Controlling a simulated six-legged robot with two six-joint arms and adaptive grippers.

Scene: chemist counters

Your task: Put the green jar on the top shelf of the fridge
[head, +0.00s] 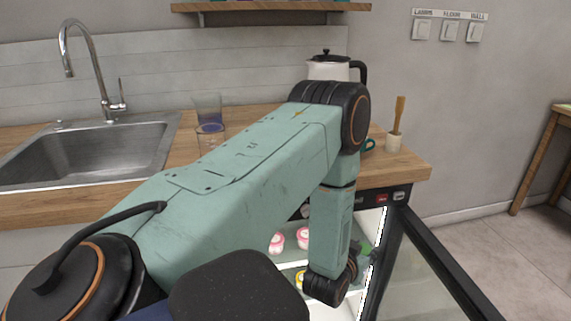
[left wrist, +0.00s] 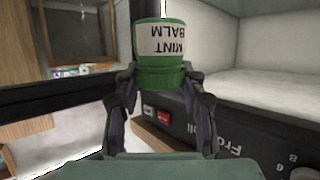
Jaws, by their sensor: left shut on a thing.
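The green jar (left wrist: 162,75) with a pale label reading "MINT BALM" shows in the left wrist view, its lettering upside down there. My left gripper (left wrist: 160,85) is shut on it, one finger on each side. My right gripper is not in view.
A yellow item (head: 300,279) is lower in the fridge. The counter (head: 400,165) above holds a kettle (head: 330,67), a mortar with pestle (head: 395,135), glasses (head: 208,115) and a sink (head: 90,150). The fridge's dark control panel (left wrist: 265,135) is close to my gripper in the left wrist view.

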